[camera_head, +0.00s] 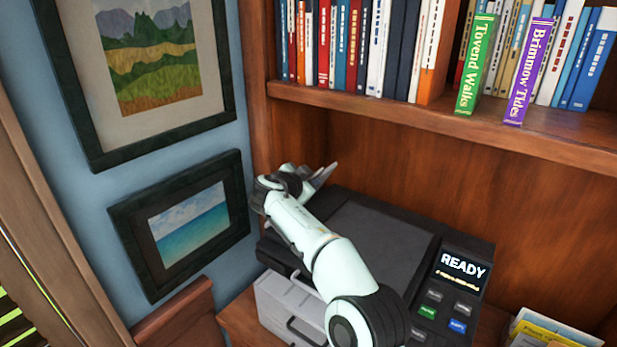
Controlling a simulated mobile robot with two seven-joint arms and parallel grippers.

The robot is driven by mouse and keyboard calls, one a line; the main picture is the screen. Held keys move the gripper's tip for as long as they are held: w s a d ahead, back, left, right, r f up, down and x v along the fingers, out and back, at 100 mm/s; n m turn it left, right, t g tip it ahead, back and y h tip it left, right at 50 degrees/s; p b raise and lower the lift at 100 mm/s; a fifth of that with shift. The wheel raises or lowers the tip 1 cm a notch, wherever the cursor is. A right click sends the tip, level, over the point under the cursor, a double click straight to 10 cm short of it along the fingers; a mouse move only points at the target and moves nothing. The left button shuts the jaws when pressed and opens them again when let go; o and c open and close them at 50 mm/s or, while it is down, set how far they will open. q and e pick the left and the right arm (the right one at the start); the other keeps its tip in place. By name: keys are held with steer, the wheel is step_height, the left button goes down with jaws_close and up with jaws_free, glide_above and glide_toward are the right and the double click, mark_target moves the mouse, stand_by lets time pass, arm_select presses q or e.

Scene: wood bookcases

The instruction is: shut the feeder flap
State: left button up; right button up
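The black printer (465,248) stands in the lower bay of the bookcase, with a lit screen (462,266) reading "READY". Its top has a flat dark grey panel (385,240) that lies level with the casing. I cannot make out for certain which part is the feeder flap; my arm covers much of the printer's left side. My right gripper (322,176) is above the printer's back left corner, near the bookcase's left side wall, with its fingers pointing right. Its fingers are seen edge-on, so their opening is unclear. I see nothing held in it. My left gripper is out of view.
A shelf edge (450,122) with books runs above the printer; a green book (475,64) and a purple book (528,72) stick out over it. Framed pictures hang on the left wall. A grey drawer unit (290,305) is below the printer's left side. Papers (550,332) lie at right.

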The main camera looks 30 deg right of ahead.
jaws_close()
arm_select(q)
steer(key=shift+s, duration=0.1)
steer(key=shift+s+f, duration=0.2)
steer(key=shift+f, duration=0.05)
arm_select(e)
steer(key=shift+s, duration=0.1)
